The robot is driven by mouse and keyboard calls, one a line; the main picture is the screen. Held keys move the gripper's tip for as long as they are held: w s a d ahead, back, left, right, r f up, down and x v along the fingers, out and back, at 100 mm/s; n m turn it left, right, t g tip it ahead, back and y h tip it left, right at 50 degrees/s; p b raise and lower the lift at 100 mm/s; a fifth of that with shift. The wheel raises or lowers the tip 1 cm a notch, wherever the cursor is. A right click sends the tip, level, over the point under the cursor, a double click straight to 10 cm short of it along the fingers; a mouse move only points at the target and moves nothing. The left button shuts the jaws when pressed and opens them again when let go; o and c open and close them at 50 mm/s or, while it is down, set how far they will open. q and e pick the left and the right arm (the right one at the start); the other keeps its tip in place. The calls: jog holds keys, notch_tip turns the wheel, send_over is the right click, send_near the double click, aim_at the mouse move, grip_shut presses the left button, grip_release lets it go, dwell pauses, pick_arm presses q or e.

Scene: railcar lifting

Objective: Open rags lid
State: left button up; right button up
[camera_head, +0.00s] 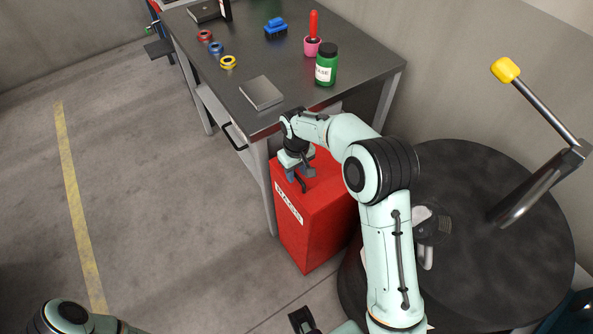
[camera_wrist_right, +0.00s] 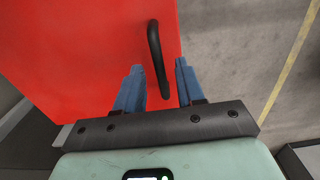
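The red rags bin (camera_head: 318,222) stands on the floor beside the workbench, with a white label on its front. Its top looks closed. A black bar handle (camera_head: 300,184) is on the top near the front edge; it shows larger in the right wrist view (camera_wrist_right: 156,50). My right gripper (camera_head: 300,176) is over the bin's top at the handle. In the wrist view its two blue fingers (camera_wrist_right: 159,65) are apart, with the near end of the handle between them and a gap on each side.
The dark workbench (camera_head: 300,65) stands behind the bin, with a grey flat box (camera_head: 261,92), a green jar (camera_head: 327,66), a pink cup (camera_head: 312,47) and tape rolls (camera_head: 228,62). A large dark round drum (camera_head: 500,250) with a yellow-knobbed lever is right. Floor at left is clear.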

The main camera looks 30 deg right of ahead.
grip_shut()
jog(key=shift+r, duration=0.1)
